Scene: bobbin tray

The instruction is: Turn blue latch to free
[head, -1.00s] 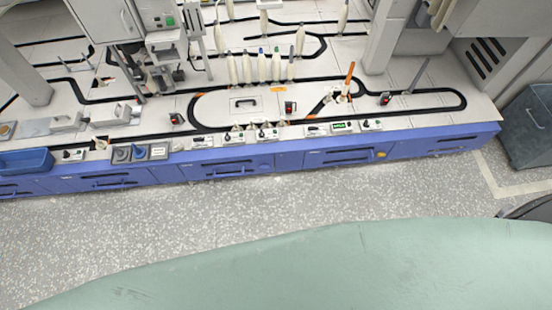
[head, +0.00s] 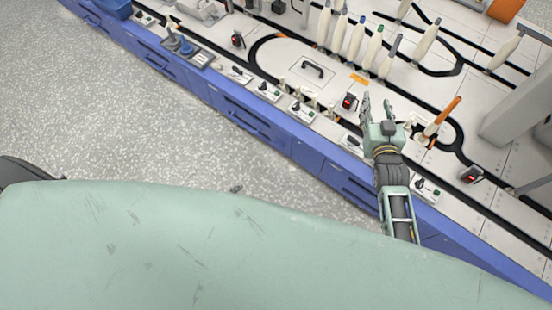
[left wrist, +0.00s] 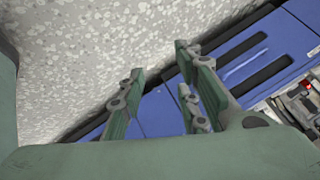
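On the machine's front ledge, in the upper left of the head view, a dark plate carries a blue knob-like part (head: 187,48) beside a greyer one. I cannot tell whether this is the blue latch or how it is turned. My right gripper (head: 377,102) is over the front of the machine top, right of the middle, its fingers apart and empty, well away from that plate. My left gripper (left wrist: 163,100) shows only in the left wrist view. Its fingers are spread with nothing between them, above the floor and the blue front panels.
Small switch panels (head: 269,91) line the ledge above blue drawers (head: 247,122). White bobbins (head: 356,40) stand farther back. An orange rod (head: 445,114) leans right of my right gripper. A blue bin (head: 112,8) is at the upper left. The speckled floor (head: 150,130) is clear.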

